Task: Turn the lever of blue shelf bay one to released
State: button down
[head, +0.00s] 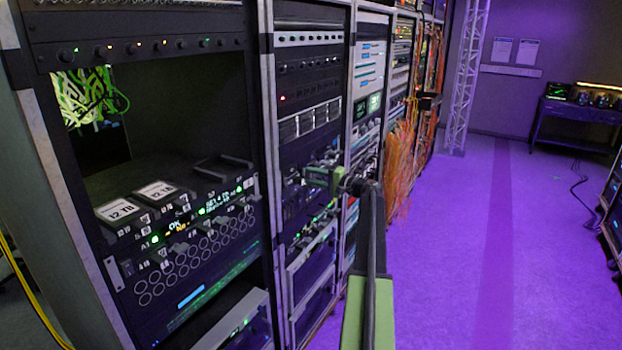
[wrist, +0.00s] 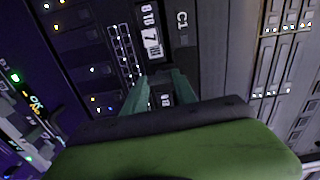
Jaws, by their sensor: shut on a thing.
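My gripper (head: 325,178), green with a dark wrist, reaches to the front of the second rack in the head view. In the wrist view its two teal fingers (wrist: 160,92) are closed on a small dark part (wrist: 159,78) of the rack front, between label strips with white number tiles (wrist: 151,42). The part's shape is mostly hidden by the fingers and the green gripper body. I cannot make out the lever of blue shelf bay one or its position clearly. A dark panel marked C1 (wrist: 184,22) is just right of the fingers.
Orange cables (head: 402,165) hang farther along the racks. A truss column (head: 467,75) stands at the back. The purple-lit floor (head: 450,240) to the right is clear.

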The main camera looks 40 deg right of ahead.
jog(key=shift+m, duration=0.3)
dwell(0.4)
jog(key=c, duration=1)
grip_release()
jog(key=shift+s, duration=0.1)
jog(key=v, duration=1.7)
jog(key=shift+s, duration=0.15)
jog(key=shift+f, duration=0.1)
